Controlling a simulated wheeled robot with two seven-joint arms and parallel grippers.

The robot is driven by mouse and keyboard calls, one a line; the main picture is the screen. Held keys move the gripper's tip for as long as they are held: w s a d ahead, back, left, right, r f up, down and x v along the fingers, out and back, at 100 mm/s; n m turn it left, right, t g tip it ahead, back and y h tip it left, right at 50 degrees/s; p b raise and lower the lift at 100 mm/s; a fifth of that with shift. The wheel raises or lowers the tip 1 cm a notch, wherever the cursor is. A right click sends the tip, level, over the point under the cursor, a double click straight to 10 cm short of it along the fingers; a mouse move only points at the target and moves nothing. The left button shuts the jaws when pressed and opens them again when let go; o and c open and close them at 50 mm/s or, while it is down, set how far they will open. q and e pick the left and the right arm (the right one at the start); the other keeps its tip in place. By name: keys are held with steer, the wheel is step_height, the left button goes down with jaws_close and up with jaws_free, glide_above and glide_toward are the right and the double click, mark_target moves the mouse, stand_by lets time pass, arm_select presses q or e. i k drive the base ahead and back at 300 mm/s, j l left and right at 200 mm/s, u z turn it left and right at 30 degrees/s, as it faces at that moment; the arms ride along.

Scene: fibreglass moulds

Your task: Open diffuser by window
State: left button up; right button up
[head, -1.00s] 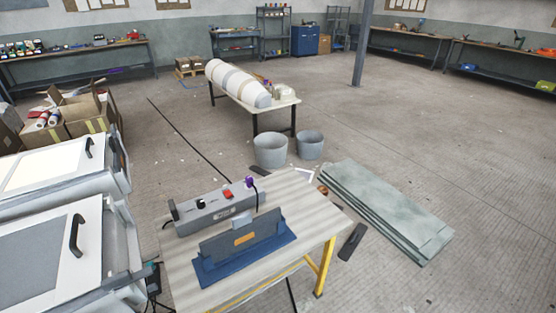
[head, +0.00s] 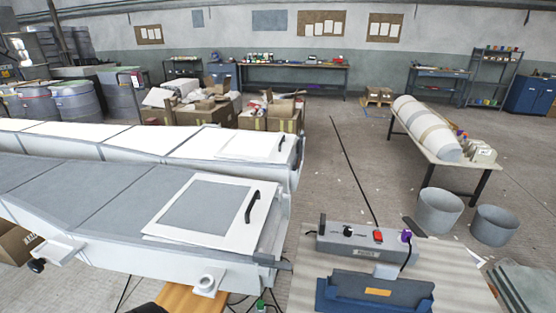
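Two long pale bodies lie side by side at the left in the head view. The nearer grey one (head: 110,195) carries a white-framed panel with a grey centre (head: 165,220) and a black handle (head: 252,206). This panel lies flat and looks closed. The farther white one (head: 120,138) has a similar white panel (head: 230,146) with a dark handle near its right end, also flat. I cannot tell which one is the diffuser, and no window shows. Neither of my grippers is in view.
A table at the front right holds a grey control box (head: 350,240) and a blue device (head: 375,292). Grey buckets (head: 439,212) stand behind it, near a table (head: 470,165) bearing a wrapped cylinder. Cardboard boxes (head: 205,115) stand behind the long bodies. Open floor (head: 320,160) lies in the middle.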

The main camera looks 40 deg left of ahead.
mark_target(228, 214)
steer(key=u, duration=1.9)
